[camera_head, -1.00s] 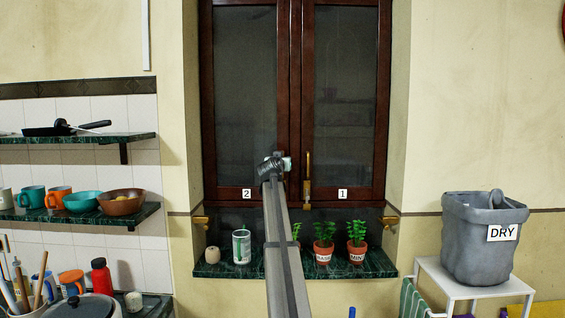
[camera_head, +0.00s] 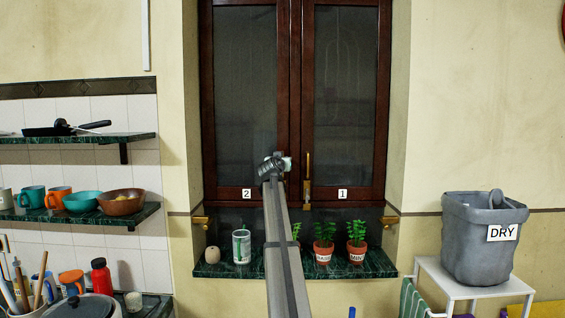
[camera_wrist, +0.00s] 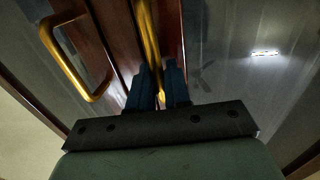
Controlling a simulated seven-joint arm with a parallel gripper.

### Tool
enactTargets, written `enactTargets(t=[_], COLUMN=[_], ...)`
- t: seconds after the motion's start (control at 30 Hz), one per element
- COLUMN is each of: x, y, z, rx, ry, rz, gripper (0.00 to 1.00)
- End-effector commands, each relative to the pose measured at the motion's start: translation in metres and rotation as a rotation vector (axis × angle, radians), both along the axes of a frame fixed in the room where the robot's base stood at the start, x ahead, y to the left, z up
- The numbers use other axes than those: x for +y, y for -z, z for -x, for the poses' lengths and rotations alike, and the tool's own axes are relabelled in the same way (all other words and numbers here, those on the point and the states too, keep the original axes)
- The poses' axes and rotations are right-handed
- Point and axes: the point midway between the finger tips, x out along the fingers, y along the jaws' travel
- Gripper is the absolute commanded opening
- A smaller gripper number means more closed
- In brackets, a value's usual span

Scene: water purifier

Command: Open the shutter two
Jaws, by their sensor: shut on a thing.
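In the wrist view, my gripper's dark fingers (camera_wrist: 159,72) are shut around a gold handle (camera_wrist: 148,30). The fingertips are partly lost in shadow. Shutter one (camera_head: 345,90) is closed on the right, labelled "1". Its gold handle (camera_head: 308,178) is free and also shows in the wrist view (camera_wrist: 84,75).
My arm passes above the sill between the glass and the herbs. Shelves (camera_head: 80,142) stand left; a grey bin (camera_head: 470,245) stands right.

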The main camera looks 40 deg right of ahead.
Motion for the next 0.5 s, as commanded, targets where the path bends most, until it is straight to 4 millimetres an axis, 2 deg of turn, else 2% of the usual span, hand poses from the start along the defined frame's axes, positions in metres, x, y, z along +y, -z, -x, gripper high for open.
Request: enactTargets(t=[0.27, 0.5], x=[0.009, 0.036], y=[0.0, 0.001], z=[0.005, 0.022], rx=[0.0, -0.001], ry=[0.022, 0.11], rz=[0.0, 0.001], gripper=[0.0, 0.0])
